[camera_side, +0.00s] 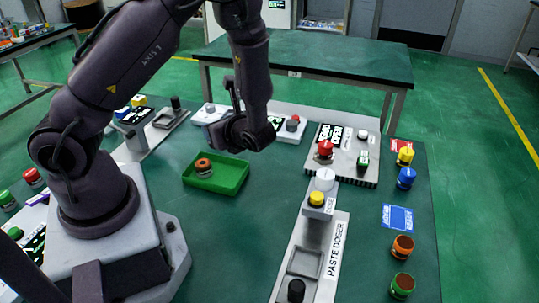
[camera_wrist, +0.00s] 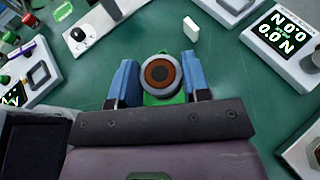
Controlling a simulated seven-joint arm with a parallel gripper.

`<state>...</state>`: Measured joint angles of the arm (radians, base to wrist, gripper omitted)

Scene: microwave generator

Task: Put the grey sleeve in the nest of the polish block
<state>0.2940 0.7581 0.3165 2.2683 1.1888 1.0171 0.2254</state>
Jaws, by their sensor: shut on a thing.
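A green tray (camera_side: 232,178) holds an orange-topped round part (camera_side: 203,166). The paste doser (camera_side: 335,250) stands at the right front. A panel with a red knob (camera_side: 347,165) is behind it. Coloured round parts line the right edge. A small white block (camera_wrist: 190,31) lies beyond my fingers.

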